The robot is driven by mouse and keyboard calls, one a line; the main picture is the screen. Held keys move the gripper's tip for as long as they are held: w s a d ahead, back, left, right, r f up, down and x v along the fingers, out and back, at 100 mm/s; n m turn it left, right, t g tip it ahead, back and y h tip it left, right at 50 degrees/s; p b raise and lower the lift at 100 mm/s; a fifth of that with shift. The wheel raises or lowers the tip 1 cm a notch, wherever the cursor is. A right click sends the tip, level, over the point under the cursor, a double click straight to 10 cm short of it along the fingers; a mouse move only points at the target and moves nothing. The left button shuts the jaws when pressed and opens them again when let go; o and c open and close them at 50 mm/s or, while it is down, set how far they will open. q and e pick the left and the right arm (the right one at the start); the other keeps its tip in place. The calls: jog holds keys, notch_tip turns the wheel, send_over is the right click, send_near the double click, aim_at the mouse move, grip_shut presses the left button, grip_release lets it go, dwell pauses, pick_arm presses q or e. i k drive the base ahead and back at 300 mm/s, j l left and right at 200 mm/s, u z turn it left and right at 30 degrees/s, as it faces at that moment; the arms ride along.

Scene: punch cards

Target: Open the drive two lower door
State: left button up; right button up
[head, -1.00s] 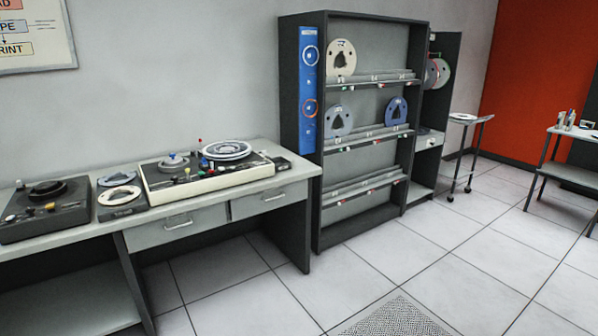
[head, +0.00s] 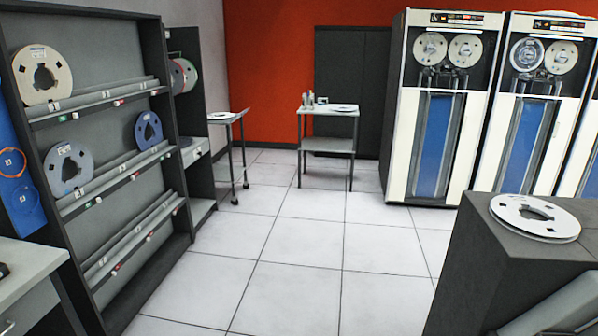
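Tall white tape drive cabinets stand in a row at the back right. The leftmost cabinet (head: 399,110) shows whole, with two reels at the top and a blue panel below. The cabinet beside it (head: 494,115) has the same look. A third cabinet (head: 590,165) is cut off by the right edge. The number labels are too small to read, so I cannot tell which is drive two. I see no door standing open; whether each is fully shut is unclear. Neither of my grippers is in view.
A dark block with a white reel (head: 535,216) on top stands at the front right, before the cabinets. A reel rack (head: 105,140) lines the left. Two small tables (head: 329,110) (head: 222,118) stand at the back. The tiled floor (head: 300,250) between is clear.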

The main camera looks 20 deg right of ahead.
aim_at(566, 116)
jog(key=i+l+z, duration=0.2)
jog(key=i+z, duration=0.25)
jog(key=i, duration=0.3)
jog(key=i+j+z, duration=0.1)
jog(key=i+z, duration=0.35)
jog(key=i, duration=0.3)
jog(key=i+j+z, duration=0.1)
jog(key=i, duration=2.2)
jog(key=i+z, duration=0.35)
jog(key=i+j+z, duration=0.1)
jog(key=i+z, duration=0.25)
jog(key=i+j+z, duration=0.2)
jog(key=i+z, duration=0.15)
jog(key=i, duration=0.15)
jog(key=i+l+z, duration=0.15)
jog(key=z, duration=0.25)
jog(key=i+z, duration=0.95)
jog(key=z, duration=0.2)
jog(key=i+j+z, duration=0.1)
jog(key=i+z, duration=0.2)
jog(key=i, duration=4.2)
jog(key=i+l+z, duration=0.15)
jog(key=i, duration=0.75)
jog(key=i+l+z, duration=0.2)
jog(key=i, duration=0.7)
jog(key=u, duration=2.9)
